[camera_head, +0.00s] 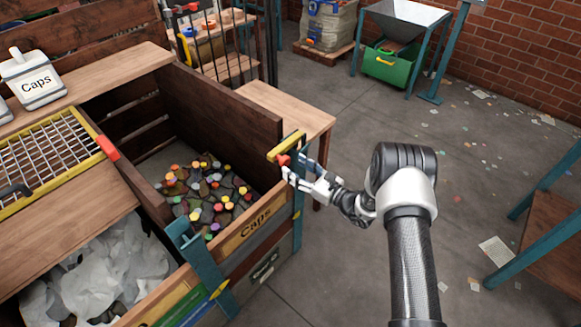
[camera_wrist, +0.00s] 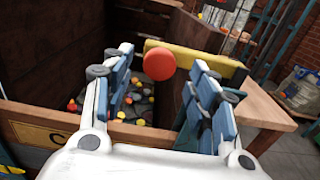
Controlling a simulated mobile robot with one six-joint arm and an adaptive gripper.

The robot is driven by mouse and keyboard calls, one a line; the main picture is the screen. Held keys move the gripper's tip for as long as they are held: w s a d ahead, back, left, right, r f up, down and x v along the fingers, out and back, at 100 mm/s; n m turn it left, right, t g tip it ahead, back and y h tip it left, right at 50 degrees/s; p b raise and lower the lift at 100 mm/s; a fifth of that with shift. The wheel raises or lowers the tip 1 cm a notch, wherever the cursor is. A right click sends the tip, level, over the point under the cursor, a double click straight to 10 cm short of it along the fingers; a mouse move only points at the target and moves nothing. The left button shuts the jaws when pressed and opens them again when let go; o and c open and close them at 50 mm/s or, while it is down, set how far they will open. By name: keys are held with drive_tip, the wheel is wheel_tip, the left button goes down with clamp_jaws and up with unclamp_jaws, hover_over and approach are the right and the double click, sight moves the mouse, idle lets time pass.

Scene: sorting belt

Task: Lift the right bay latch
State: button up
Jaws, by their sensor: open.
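The right bay latch is a yellow bar (camera_head: 287,147) with a red knob (camera_head: 283,160), at the right corner of the wooden bay marked "Caps" (camera_head: 252,228). My gripper (camera_head: 296,168) is open beside the latch, with its fingers pointing left toward the knob. In the wrist view the red knob (camera_wrist: 159,63) shows between my two blue-padded fingers, a little beyond or level with their tips. The yellow bar (camera_wrist: 195,58) runs behind it, partly hidden by my right finger. I cannot tell whether either finger touches the knob.
The bay holds many coloured bottle caps (camera_head: 205,195). A teal bracket (camera_head: 187,243) stands at its left front corner. White plastic (camera_head: 100,268) fills the bay to the left. A wooden ledge (camera_head: 290,105) lies behind the latch. The floor (camera_head: 330,110) to the right is mostly open.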

sight(287, 162)
drive_tip(key=shift+x, duration=1.55)
clamp_jaws()
